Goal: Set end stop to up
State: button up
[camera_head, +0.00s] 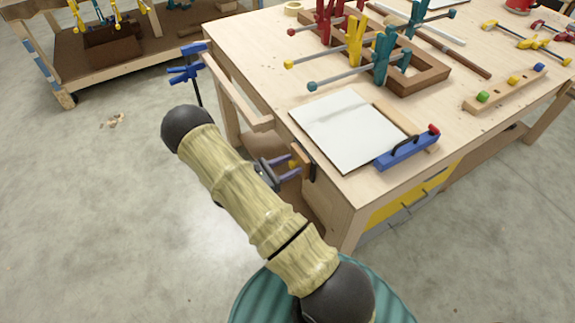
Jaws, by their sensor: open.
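A small wooden piece with a dark strip (310,162) sits at the left edge of the near workbench; it may be the end stop, but I cannot tell its position clearly. A small yellow-orange knob (293,165) shows just left of it. My gripper (294,166) is open at the bench's side, with its bluish fingers pointing right toward this piece. The knob appears between the fingers; I cannot tell whether they touch it. My arm hides part of the area to the left.
On the workbench (250,65) lie a white board (348,130), a blue tool (408,150) with a red end, and several coloured clamps (381,58). Open floor (90,200) lies left.

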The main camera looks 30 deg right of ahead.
aim_at(298, 153)
jog(key=shift+c, duration=0.2)
grip_shut()
jog(key=shift+w+r+p, duration=0.1)
jog(key=shift+r+p, duration=1.1)
jog(key=shift+r, duration=0.8)
jog(key=shift+o, duration=0.2)
grip_release()
jog(key=shift+r, duration=0.1)
jog(key=shift+a, duration=0.15)
